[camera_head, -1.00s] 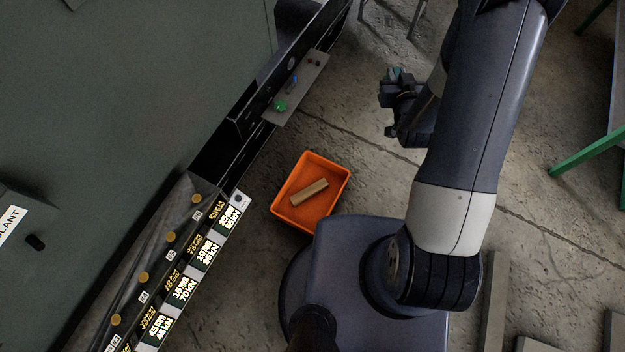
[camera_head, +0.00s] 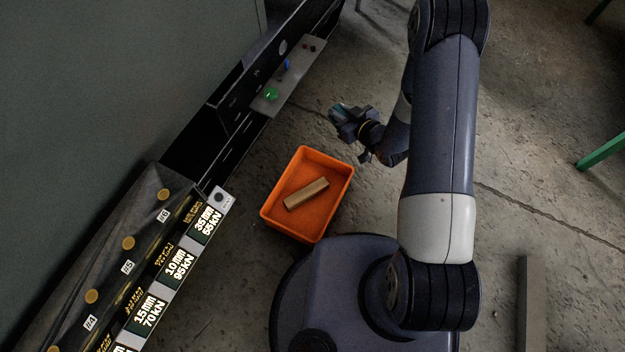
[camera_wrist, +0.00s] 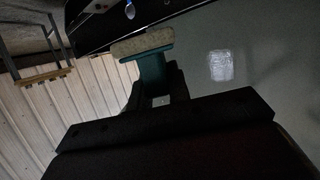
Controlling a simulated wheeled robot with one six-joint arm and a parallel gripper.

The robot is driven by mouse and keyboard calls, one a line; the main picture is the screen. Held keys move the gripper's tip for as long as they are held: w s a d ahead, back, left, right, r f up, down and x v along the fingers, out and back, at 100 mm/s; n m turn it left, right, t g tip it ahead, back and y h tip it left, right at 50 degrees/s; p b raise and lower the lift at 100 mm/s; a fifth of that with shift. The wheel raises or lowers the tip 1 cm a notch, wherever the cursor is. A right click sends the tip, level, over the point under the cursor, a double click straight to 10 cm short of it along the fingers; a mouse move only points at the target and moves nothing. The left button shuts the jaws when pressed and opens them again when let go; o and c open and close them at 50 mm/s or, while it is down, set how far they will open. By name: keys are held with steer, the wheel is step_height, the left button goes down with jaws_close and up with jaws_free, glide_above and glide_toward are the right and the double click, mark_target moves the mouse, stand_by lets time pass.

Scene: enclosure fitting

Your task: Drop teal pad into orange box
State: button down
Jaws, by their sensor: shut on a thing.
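The orange box (camera_head: 271,211) stands on the concrete floor, left of my arm and in front of my base. My gripper (camera_head: 343,114) is beyond the box and to its right, apart from it and not over it. The teal pad (camera_wrist: 152,68) is held in my gripper in the wrist view, with a pale, rough strip along its far end. In the head view the pad (camera_head: 338,108) shows only as a small teal patch at the gripper's tip. The gripper's fingers are mostly dark in the wrist view.
A wooden block (camera_head: 306,192) lies in the orange box. A dark machine front (camera_head: 190,150) with a labelled strip (camera_head: 173,268) runs along the left. A small panel (camera_head: 290,80) with green and blue buttons juts out behind the box. Bare floor lies right of the box.

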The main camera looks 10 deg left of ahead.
steer(key=s+a+f+n+g+y+b, duration=0.1)
steer(key=s+a+f+g+b, duration=0.1)
steer(key=f+b, duration=0.5)
steer(key=s+a+f+n+g+y+b, duration=0.1)
steer(key=f+b, duration=0.6)
steer(key=f, duration=0.8)
steer(key=s+a+f+n+g+y+b, duration=0.1)
steer(key=s+a+f+n+g+b, duration=0.1)
steer(key=f+b, duration=0.6)
step_height(320, 180, down, 4)
steer(key=shift+s+a+f+n+g+y, duration=0.1)
steer(key=shift+s+a+n+g+y, duration=0.25)
steer(key=shift+a+n, duration=0.5)
steer(key=shift+a, duration=0.15)
steer(key=c, duration=1.3)
jaws_free()
steer(key=shift+o, duration=0.2)
steer(key=p+v, duration=0.4)
steer(key=v, duration=0.7)
